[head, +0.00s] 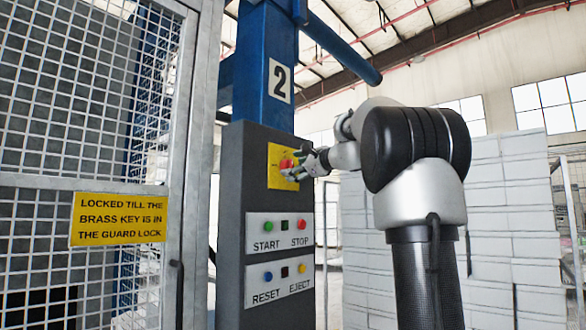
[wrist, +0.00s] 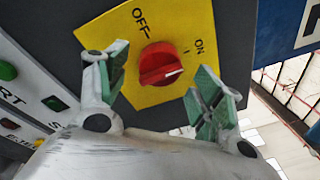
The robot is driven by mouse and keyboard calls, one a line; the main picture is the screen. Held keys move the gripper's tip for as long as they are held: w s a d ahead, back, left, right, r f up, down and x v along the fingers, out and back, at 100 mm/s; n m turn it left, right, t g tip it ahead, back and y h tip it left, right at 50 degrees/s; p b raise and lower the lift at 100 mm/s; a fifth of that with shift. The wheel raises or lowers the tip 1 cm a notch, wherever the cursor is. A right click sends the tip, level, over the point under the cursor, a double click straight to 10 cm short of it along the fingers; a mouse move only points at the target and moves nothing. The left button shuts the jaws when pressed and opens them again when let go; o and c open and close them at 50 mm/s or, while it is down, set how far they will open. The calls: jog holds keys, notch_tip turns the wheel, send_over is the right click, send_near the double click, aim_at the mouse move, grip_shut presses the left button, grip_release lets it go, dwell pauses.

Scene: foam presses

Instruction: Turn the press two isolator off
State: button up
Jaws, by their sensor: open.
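The press two isolator is a red rotary knob (wrist: 158,65) on a yellow plate (wrist: 196,20) marked OFF and ON. The knob's white line points toward the ON side. My gripper (wrist: 163,58) is open, with one green-padded finger on each side of the knob. I cannot tell whether either finger touches it.
Below the isolator are START and STOP buttons (head: 283,225), then RESET and EJECT buttons (head: 284,271). A mesh guard door (head: 187,110) with a yellow sign (head: 119,218) stands to the left. Stacked pale blocks (head: 500,220) are behind my arm at right.

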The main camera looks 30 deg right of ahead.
jog(key=shift+w+a, duration=0.15)
jog(key=shift+w, duration=0.55)
jog(key=c, duration=1)
